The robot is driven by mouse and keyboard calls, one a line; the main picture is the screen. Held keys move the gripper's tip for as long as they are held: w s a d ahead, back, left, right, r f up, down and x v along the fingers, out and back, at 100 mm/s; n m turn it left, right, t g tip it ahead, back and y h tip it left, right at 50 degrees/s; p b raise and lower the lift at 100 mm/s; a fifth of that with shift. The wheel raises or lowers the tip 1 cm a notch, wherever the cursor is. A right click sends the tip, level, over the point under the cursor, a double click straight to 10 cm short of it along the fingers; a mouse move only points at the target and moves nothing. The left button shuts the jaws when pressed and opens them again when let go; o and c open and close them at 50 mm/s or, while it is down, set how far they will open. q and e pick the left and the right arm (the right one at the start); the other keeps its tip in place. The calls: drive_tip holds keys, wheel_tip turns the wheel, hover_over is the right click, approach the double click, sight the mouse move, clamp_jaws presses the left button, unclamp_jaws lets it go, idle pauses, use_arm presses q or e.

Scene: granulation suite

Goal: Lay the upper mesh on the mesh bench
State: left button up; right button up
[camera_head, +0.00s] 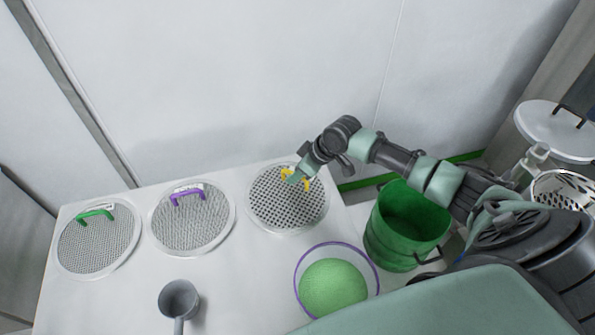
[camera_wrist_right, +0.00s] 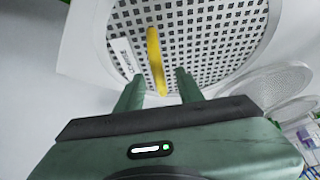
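Three round meshes lie on the white mesh bench (camera_head: 238,275): a fine one with a green handle (camera_head: 98,240), one with a purple handle (camera_head: 190,222), and a coarse-holed one with a yellow handle (camera_head: 287,212). Their labels are too small to read. My right gripper (camera_head: 291,180) is at the yellow handle (camera_head: 305,178). In the right wrist view, its two fingers (camera_wrist_right: 160,84) are apart, and the yellow handle (camera_wrist_right: 155,60) shows between and beyond the fingertips; contact cannot be told. The coarse mesh (camera_wrist_right: 205,35) lies flat. My left gripper is not in view.
A grey scoop (camera_head: 179,298) and a purple-rimmed bowl of green granules (camera_head: 333,288) stand at the bench's front. A green bucket (camera_head: 405,225) is right of the bench, under my right arm. A white wall is behind. A round white lid (camera_head: 552,130) is at far right.

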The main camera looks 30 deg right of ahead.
drive_tip(key=b+v, duration=0.1)
drive_tip(key=v, duration=0.6)
drive_tip(key=shift+s+r+b, duration=0.2)
drive_tip(key=shift+r+b, duration=0.1)
drive_tip(key=shift+r, duration=0.05)
idle(0.4)
